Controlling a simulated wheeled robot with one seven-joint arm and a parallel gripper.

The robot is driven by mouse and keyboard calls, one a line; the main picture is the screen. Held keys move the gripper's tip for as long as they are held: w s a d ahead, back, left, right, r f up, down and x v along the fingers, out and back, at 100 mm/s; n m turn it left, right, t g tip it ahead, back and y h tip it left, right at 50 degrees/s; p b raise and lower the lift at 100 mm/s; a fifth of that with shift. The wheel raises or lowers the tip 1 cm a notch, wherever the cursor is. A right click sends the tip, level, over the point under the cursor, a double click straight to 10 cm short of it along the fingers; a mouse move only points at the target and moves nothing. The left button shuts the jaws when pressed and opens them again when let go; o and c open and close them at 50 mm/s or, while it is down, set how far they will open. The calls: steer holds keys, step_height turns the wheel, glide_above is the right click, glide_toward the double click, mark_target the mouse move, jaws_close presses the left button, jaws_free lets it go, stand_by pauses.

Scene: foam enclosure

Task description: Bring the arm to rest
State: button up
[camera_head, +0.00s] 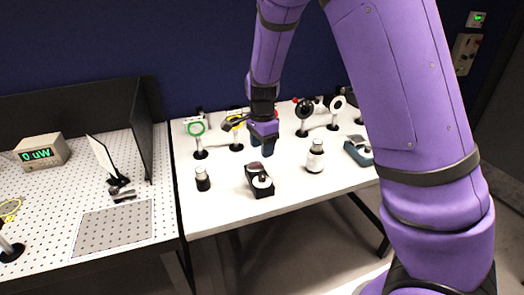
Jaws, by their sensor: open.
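My purple arm comes in from the right and bends over the white table (225,216). My gripper (262,150) hangs over the middle of the table, pointing down, with its dark fingers near the tabletop. The fingers are small in this view. I see nothing held between them. Whether the fingertips touch the table cannot be told.
A perforated board (60,195) with a meter (42,152) lies left.

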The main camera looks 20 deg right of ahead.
stand_by(0.4)
steer(key=s+d+r+n+t+y, duration=0.1)
steer(key=s+d+r+n, duration=0.1)
steer(key=s+r+n, duration=0.35)
steer(key=s+d+r+n+t+y, duration=0.1)
steer(key=s+d+r+n, duration=0.1)
steer(key=s+r, duration=0.7)
steer(key=s+d+r+n+t+h, duration=0.1)
steer(key=s+r+n, duration=0.3)
steer(key=s, duration=0.3)
steer(key=s+d+r+n+t+h, duration=0.1)
steer(key=s+r+n, duration=0.3)
steer(key=s, duration=0.4)
steer(key=shift+d+r+t, duration=0.35)
steer(key=shift+t, duration=0.25)
